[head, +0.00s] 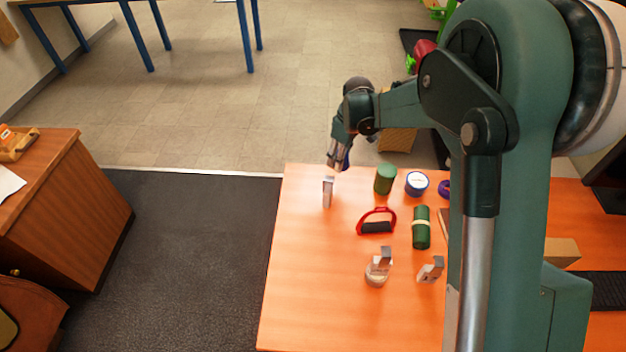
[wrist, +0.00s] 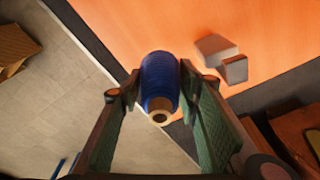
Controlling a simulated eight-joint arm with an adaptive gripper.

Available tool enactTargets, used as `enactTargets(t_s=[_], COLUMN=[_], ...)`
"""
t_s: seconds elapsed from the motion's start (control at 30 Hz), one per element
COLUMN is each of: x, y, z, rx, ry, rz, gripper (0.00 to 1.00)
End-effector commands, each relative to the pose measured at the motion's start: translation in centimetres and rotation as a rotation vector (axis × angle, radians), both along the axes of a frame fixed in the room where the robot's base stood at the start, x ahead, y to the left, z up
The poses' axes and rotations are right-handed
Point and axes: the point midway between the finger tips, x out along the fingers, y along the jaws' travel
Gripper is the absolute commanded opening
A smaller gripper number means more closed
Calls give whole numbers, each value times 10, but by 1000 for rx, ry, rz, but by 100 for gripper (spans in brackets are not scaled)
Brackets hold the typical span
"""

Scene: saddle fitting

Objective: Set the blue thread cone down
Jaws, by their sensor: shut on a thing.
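The blue thread cone (wrist: 160,80) is between the two fingers of my gripper (wrist: 160,88) in the wrist view, with its pale hollow core end facing the camera. The fingers press on it from both sides. In the head view my gripper (head: 338,157) is at the far left corner of the orange table (head: 310,290), and only a sliver of the blue cone (head: 346,160) shows, the rest hidden by the fingers. I cannot tell whether the cone touches the table.
A metal bracket (head: 327,191) stands just in front of my gripper. The table's front left is bare.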

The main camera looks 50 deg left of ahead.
Motion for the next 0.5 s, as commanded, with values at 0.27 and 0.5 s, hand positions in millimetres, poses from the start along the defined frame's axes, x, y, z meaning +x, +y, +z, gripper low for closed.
enactTargets(t_s=[0.27, 0.5], x=[-47, -74], y=[59, 90], z=[-1, 1], rx=[0, 1], ry=[1, 1], rz=[4, 3], gripper=[20, 20])
